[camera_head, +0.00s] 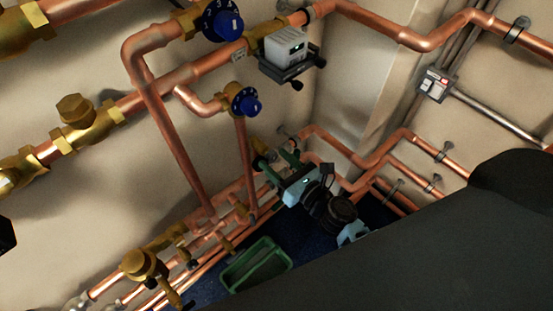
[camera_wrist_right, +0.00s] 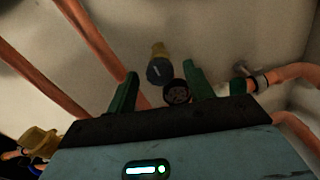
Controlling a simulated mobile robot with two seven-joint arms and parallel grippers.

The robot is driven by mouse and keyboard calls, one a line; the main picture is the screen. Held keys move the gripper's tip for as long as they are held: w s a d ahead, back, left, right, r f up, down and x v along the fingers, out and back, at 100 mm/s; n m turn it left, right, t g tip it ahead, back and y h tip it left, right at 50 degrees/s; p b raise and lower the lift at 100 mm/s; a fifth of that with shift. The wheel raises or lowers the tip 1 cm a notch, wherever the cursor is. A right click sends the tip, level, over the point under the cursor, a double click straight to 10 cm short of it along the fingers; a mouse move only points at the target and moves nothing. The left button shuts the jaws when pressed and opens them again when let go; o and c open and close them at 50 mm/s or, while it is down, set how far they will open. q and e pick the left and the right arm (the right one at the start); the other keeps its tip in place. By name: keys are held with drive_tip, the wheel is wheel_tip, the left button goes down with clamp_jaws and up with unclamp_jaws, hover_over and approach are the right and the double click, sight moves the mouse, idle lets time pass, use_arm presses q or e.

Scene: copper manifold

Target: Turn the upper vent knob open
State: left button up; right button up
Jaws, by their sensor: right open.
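My right gripper (camera_head: 279,163) has a pale blue body and green fingers, and is open near the wall pipes in the head view. In the right wrist view its two green fingers (camera_wrist_right: 162,82) stand apart. A small brass fitting with a dark grey knob (camera_wrist_right: 160,70) shows between and beyond them, not gripped. A brass fitting with a dark end (camera_head: 260,156) also shows beside the fingers in the head view. Which knob is the upper vent knob is not marked. My left gripper cannot be made out.
Blue numbered dials, an upper one (camera_head: 222,25) and a lower one (camera_head: 243,101), sit on the copper pipes. A grey-white box (camera_head: 285,45) is mounted on the upper pipe. A green bin (camera_head: 256,266) stands below. Copper pipes (camera_wrist_right: 92,38) flank the gripper.

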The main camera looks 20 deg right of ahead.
drive_tip(key=shift+w+a, duration=0.1)
drive_tip(key=shift+w, duration=0.2)
drive_tip(key=c, duration=1)
drive_tip(key=shift+o, duration=0.2)
